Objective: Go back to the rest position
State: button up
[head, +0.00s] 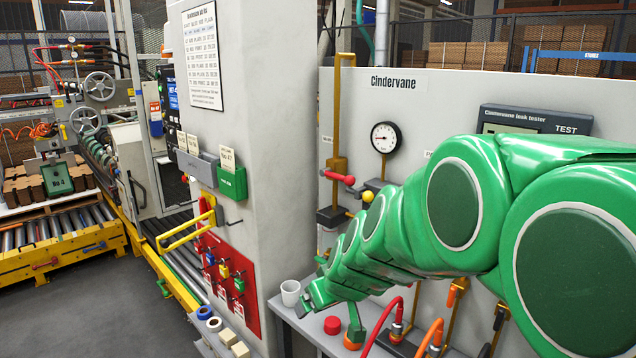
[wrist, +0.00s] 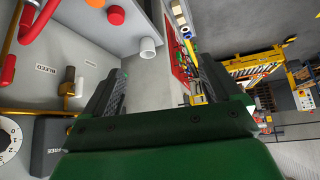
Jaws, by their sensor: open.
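My green arm reaches from the right edge of the head view toward the white cup. My gripper (head: 318,296) is at its far end, over the grey bench (head: 310,330), and is partly hidden by the arm's own links. In the wrist view my gripper (wrist: 158,85) is open, its two dark fingers wide apart. Nothing is between them; the pale column face shows through the gap. The white cup (head: 290,293) stands upright close to the gripper in the head view; it also shows beyond the fingers in the wrist view (wrist: 148,48).
A red cap (head: 332,325) and red and orange hoses (head: 434,337) sit on the bench. The grey column (head: 285,170) with a red lock board (head: 228,278) stands left of the arm. The panel with the gauge (head: 384,137) is behind. Open floor (head: 75,305) lies left.

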jog(key=s+d+m+g+h, duration=0.1)
jog(key=s+d, duration=0.3)
jog(key=s, duration=0.6)
jog(key=s+d+f+m+g+h, duration=0.1)
jog(key=s+d+m+g, duration=0.2)
jog(key=s, duration=0.8)
jog(key=s+d+m+g+h, duration=0.1)
jog(key=s+d+m+g, duration=0.1)
jog(key=s+d+g, duration=0.2)
jog(key=s+d, duration=0.3)
jog(key=s, duration=0.4)
jog(key=shift+s+f, duration=0.15)
jog(key=shift+f, duration=0.05)
